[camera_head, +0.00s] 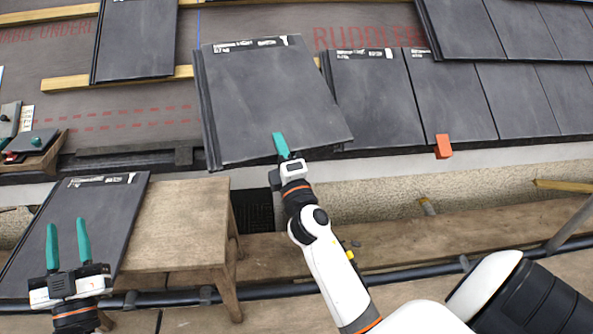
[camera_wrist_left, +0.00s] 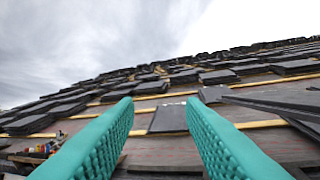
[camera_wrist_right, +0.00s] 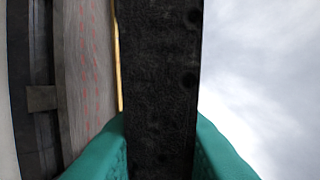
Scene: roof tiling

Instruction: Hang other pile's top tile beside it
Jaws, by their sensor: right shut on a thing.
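My right gripper (camera_head: 282,150) is shut on the lower edge of a dark grey roof tile (camera_head: 265,100). The tile is tilted in the picture and appears raised over the roof, close to the left of the laid eave tile (camera_head: 375,95), whose left edge it partly hides. In the right wrist view the held tile (camera_wrist_right: 160,80) stands edge-on between the teal fingers. Another dark tile (camera_head: 75,225) lies on the wooden bench at the lower left. My left gripper (camera_head: 68,245) is open and empty, over or in front of that tile's near end; the left wrist view shows nothing between its fingers.
Wooden battens (camera_head: 65,83) cross the underlay. A single tile (camera_head: 137,40) lies higher up, left of the held one. The wooden bench (camera_head: 180,230) is bare on its right. An orange block (camera_head: 443,147) sits at the eave. A tray with tools (camera_head: 35,150) is at far left.

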